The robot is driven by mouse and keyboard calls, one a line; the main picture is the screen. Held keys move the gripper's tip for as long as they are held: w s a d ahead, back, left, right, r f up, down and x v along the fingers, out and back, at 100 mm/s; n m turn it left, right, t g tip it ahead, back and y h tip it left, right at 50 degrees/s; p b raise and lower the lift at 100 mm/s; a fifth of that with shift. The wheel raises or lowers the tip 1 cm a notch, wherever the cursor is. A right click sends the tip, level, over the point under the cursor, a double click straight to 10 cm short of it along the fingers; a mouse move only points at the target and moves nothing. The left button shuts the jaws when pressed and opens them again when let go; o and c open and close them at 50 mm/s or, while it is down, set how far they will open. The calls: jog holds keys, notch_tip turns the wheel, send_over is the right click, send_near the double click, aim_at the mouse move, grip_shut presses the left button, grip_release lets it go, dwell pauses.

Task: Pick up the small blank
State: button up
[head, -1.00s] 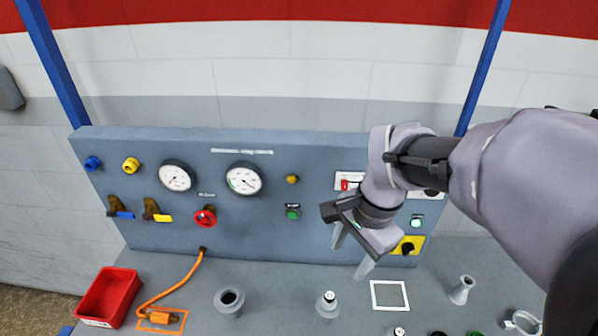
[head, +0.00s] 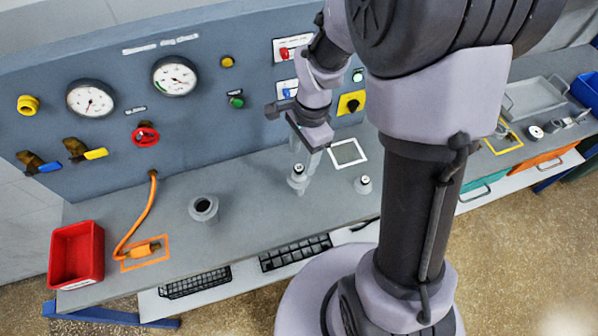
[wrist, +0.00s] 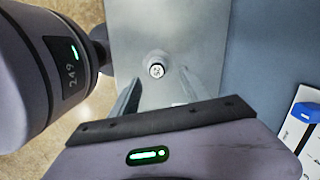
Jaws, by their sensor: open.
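A small pale metal piece with a dark-marked top (head: 299,169) stands upright in a grey holder (head: 298,184) on the bench. A similar piece (head: 365,180) stands in another holder to the right; I cannot tell by size which one is the small blank. My gripper (head: 305,168) points down at the left piece, its fingers partly overlapping the holder in the head view. In the wrist view the marked round top (wrist: 157,70) shows between and slightly beyond the fingertips of my open, empty gripper (wrist: 161,80).
A grey holder with a dark hole (head: 203,207) stands to the left. A white square outline (head: 348,153) is marked behind. The panel (head: 200,110) with gauges and valves rises close behind my gripper. A red bin (head: 76,255) and orange hose (head: 137,220) are at left.

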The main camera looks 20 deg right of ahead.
aim_at(299, 168)
jog(key=f, duration=0.1)
jog(key=f+b, duration=0.1)
jog(key=f, duration=0.1)
jog(key=a+f, duration=0.1)
jog(key=shift+s+a+f, duration=0.1)
jog(key=shift+s+f, duration=0.05)
jog(key=shift+s, duration=0.15)
grip_shut()
